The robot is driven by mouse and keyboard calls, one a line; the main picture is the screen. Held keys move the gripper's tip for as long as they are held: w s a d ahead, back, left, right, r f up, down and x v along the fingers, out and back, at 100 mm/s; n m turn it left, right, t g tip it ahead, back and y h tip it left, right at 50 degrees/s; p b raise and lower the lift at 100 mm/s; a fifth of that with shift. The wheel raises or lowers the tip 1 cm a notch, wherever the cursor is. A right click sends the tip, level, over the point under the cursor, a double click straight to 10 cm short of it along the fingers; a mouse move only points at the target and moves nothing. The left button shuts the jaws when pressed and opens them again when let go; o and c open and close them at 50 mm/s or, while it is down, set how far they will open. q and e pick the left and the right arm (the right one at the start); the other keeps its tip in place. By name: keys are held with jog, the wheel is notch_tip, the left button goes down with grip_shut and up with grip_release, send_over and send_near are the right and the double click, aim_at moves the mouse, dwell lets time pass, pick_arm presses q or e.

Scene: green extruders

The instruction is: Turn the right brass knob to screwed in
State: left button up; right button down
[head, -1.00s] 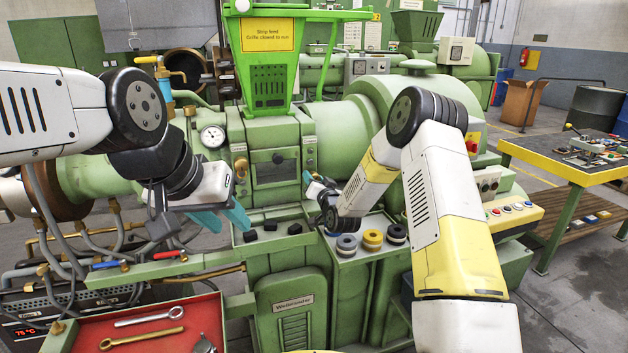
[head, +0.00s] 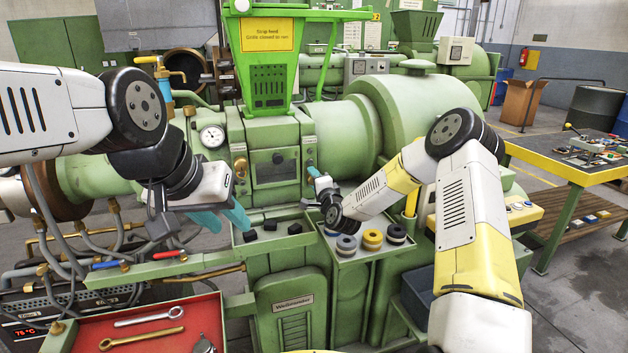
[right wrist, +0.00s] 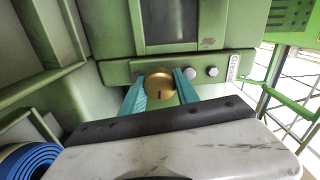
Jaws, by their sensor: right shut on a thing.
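The right brass knob (right wrist: 159,84) is a round brass disc with a dark mark low on its face, on a green panel in the right wrist view. The teal fingers of my right gripper (right wrist: 160,88) are on either side of it, shut on it. In the head view my right gripper (head: 313,175) is at the right side of the green machine front and mostly covers this knob. Another brass knob (head: 240,167) is on the left side of the same front. My left gripper (head: 233,226) is open and empty, in front of the machine and left of the ledge.
Several dark blocks (head: 270,225) lie on the green ledge below the front. A tray with ring-shaped rolls (head: 372,239) stands below my right wrist. A red tray with wrenches (head: 148,316) is at the lower left. Two pale buttons (right wrist: 200,72) sit right of the knob.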

jog(key=m, duration=0.4)
jog(key=shift+f+m, duration=0.15)
jog(key=shift+m, duration=0.15)
jog(key=m, duration=0.3)
jog(key=shift+m, duration=0.4)
jog(key=m, duration=0.4)
jog(key=shift+m, duration=2)
jog(key=c, duration=0.9)
grip_release()
jog(key=shift+s, duration=0.1)
